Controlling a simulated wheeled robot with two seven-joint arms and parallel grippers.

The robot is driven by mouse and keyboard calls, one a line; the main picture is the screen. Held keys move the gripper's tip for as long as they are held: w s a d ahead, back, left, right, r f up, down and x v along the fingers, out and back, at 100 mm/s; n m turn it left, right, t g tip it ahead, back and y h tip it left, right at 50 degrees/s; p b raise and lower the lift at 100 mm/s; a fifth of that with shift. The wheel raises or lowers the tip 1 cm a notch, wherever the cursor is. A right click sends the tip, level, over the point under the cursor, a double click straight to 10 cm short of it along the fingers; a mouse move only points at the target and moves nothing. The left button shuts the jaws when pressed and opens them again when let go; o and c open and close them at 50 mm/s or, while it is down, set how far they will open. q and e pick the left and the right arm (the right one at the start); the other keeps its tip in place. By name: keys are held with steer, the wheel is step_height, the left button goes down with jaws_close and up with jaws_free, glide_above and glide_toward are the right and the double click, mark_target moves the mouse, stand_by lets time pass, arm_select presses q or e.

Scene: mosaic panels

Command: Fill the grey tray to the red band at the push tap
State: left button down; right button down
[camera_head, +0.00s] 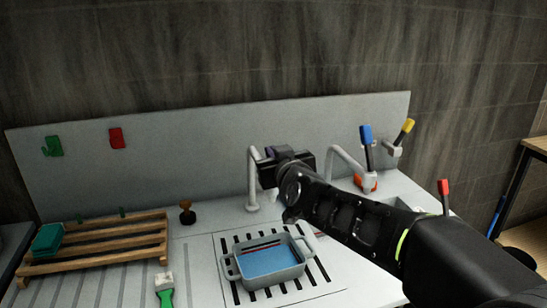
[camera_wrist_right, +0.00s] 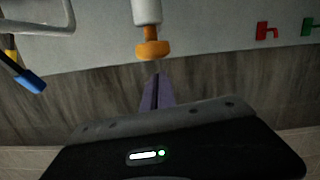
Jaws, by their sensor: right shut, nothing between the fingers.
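The grey tray (camera_head: 228,262) sits on the slatted drain in the worktop, with blue water inside. Part of a red band shows on its far inner wall, above the water. The pale push tap (camera_head: 252,185) rises behind the tray; its top is hidden by my right gripper (camera_head: 268,156). In the right wrist view the purple fingers (camera_wrist_right: 155,92) are shut and empty, their tips close to the tap's orange push knob (camera_wrist_right: 152,49). I cannot tell whether they touch it. No stream of water is clearly visible. My left gripper is out of view.
Lever taps with a blue handle (camera_head: 366,134) and a yellow handle (camera_head: 405,130) stand right. A wooden rack (camera_head: 110,243) with a green block is left, near a brown stamp-like object (camera_head: 186,212) and a green-handled brush (camera_head: 165,290). My right arm crosses the right side.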

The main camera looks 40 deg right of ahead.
steer(key=shift+d+f, duration=0.1)
steer(key=shift+f, duration=0.7)
